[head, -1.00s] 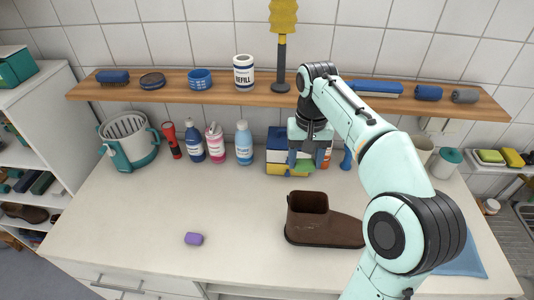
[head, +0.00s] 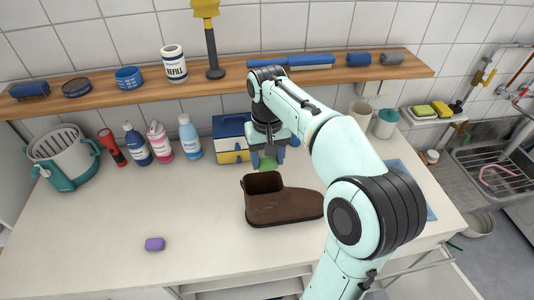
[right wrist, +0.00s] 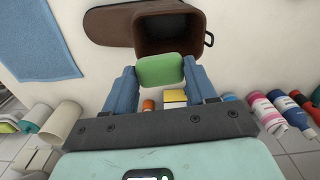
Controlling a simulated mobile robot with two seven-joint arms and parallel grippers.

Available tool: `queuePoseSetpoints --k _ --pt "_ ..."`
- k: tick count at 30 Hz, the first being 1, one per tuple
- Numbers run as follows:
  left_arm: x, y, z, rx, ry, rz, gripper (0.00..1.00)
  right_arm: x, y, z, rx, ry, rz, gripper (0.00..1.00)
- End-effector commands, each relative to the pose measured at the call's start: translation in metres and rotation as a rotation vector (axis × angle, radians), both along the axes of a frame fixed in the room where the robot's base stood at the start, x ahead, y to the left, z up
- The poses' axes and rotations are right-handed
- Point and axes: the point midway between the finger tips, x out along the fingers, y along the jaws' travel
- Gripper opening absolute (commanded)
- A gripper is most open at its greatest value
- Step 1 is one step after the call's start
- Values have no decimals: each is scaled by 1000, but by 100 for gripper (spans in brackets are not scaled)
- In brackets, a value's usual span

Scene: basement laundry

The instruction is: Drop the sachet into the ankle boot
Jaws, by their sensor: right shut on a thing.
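A brown ankle boot (head: 284,205) stands on the worktop, its opening up and its toe pointing right; it also shows in the right wrist view (right wrist: 170,33). My right gripper (head: 266,160) is shut on a green sachet (right wrist: 160,70). In the head view the sachet (head: 267,164) is just above and behind the boot's opening. In the right wrist view the sachet overlaps the near rim of the opening, and I cannot tell the exact height between them. My left gripper is not in view.
A purple block (head: 155,244) lies on the worktop at front left. Behind the gripper stands a blue, white and yellow box (head: 231,137). Bottles, a red torch (head: 111,147) and a teal bucket (head: 63,157) stand at back left. A wooden shelf (head: 220,86) runs above.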

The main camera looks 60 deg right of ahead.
Motion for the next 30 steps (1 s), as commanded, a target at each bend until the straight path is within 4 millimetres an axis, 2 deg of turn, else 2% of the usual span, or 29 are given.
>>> queuePoseSetpoints --k 9,10,12,23,26,30 --pt "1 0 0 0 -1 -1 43 1 0 0 0 -3 0 28" --pt "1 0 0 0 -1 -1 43 1 0 0 -1 -2 0 66" --pt "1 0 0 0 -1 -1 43 1 0 0 0 -1 0 86" --pt "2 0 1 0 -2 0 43 1 0 4 -1 -4 0 86" --pt "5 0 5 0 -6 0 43 2 0 17 -1 -6 0 86" --pt "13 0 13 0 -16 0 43 3 0 47 -3 -8 1 86"
